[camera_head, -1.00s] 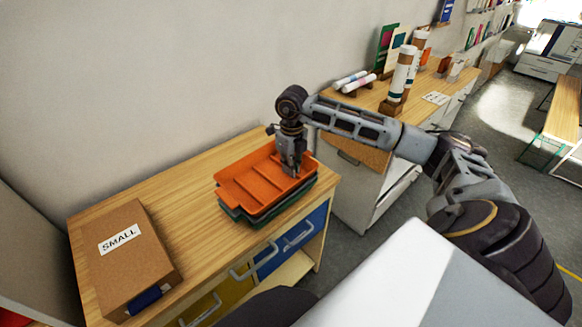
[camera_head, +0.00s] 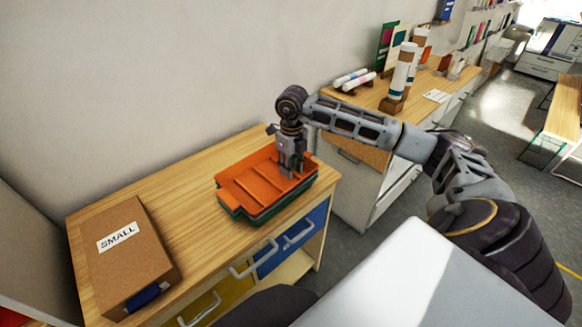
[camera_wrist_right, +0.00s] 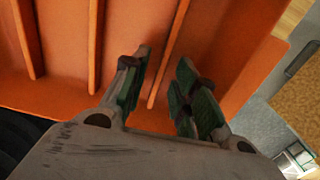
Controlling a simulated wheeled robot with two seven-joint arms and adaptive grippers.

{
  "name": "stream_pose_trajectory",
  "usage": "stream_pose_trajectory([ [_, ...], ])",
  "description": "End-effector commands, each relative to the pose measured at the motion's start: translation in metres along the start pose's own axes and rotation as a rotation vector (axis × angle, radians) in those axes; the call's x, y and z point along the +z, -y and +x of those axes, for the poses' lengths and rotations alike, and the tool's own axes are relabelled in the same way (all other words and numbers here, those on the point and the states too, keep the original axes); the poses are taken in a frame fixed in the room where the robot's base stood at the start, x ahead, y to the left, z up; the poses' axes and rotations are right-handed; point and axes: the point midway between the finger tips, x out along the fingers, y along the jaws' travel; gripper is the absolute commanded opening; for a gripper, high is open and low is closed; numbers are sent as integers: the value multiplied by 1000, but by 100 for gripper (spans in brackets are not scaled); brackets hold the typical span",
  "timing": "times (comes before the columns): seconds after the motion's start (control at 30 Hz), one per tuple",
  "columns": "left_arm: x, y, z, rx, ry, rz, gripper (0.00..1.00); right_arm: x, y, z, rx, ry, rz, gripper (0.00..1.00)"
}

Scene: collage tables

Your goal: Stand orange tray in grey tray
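The orange tray (camera_head: 250,187), with raised dividers, sits level in the dark grey-green tray (camera_head: 262,214) on the wooden desk. Only the grey tray's outer wall and rim show below it. My right gripper (camera_head: 291,170) points down inside the orange tray near its far right end. In the right wrist view the orange tray (camera_wrist_right: 60,80) fills most of the picture. My right gripper (camera_wrist_right: 163,62) shows there with its fingers apart, one on either side of a divider (camera_wrist_right: 168,55), with gaps visible. My left gripper is not in view.
A cardboard box labelled SMALL (camera_head: 130,260) lies at the desk's left end. The wooden desktop (camera_head: 185,200) is clear between box and trays. A wall runs behind. A second cabinet with paper rolls (camera_head: 400,75) stands to the right, across a gap.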

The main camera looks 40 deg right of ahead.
Motion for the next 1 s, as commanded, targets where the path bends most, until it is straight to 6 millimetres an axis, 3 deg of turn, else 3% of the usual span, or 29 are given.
stream_pose_trajectory([
  [0.37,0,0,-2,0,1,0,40,0,0,-3,0,0,0,28],
  [0.63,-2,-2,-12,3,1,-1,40,0,0,-15,0,1,0,28],
  [1.0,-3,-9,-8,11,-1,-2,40,1,0,-69,0,3,-1,28],
])
